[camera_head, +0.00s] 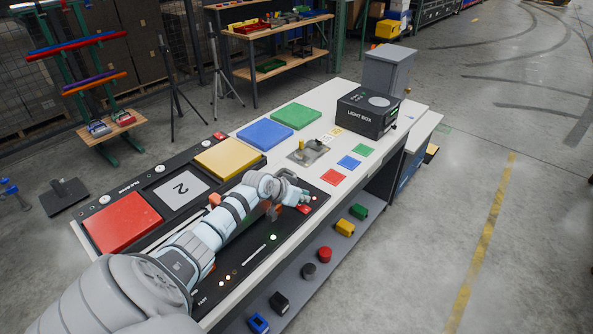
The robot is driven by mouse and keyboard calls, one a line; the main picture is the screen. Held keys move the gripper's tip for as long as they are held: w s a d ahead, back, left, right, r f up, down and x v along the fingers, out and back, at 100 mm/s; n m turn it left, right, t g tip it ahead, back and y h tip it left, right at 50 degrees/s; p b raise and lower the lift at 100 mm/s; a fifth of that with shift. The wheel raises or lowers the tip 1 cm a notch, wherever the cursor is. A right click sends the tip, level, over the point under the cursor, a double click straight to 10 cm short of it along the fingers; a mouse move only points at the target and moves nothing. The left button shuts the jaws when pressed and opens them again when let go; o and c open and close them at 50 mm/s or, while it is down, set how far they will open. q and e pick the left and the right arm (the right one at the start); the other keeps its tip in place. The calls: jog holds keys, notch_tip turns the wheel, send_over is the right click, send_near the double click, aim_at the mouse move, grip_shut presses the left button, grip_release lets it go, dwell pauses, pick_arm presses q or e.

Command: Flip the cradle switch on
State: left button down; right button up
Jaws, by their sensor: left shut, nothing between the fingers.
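My left arm reaches in from the lower left over the black console. My left gripper (292,193) is at the console's right end, shut and empty, close to small red parts (304,209) on the panel. I cannot tell whether it touches them. A grey metal plate with an upright fitting (309,151) lies on the white tabletop behind the gripper, apart from it. No part is clearly readable as the cradle switch; the arm hides some of the console. A green light (273,237) glows on the console's front strip. My right gripper is not in view.
The console holds a red pad (122,222), a display showing 2 (180,189) and a yellow pad (229,159). Blue (265,134) and green (296,116) pads lie behind. A black light box (368,114) stands at the far end. Several coloured blocks lie on the lower shelf.

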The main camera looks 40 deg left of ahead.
aim_at(302, 210)
pick_arm(q)
jog(key=r+p, duration=0.1)
jog(key=r, duration=0.1)
jog(key=r+p, duration=0.2)
jog(key=shift+s+d+r, duration=0.15)
jog(key=shift+s+r, duration=0.05)
jog(key=shift+r, duration=0.05)
jog(key=d+p+v, duration=0.1)
jog(key=v, duration=0.7)
jog(key=shift+s+d+p, duration=0.3)
jog(key=shift+s+p, duration=0.05)
jog(key=shift+s, duration=0.1)
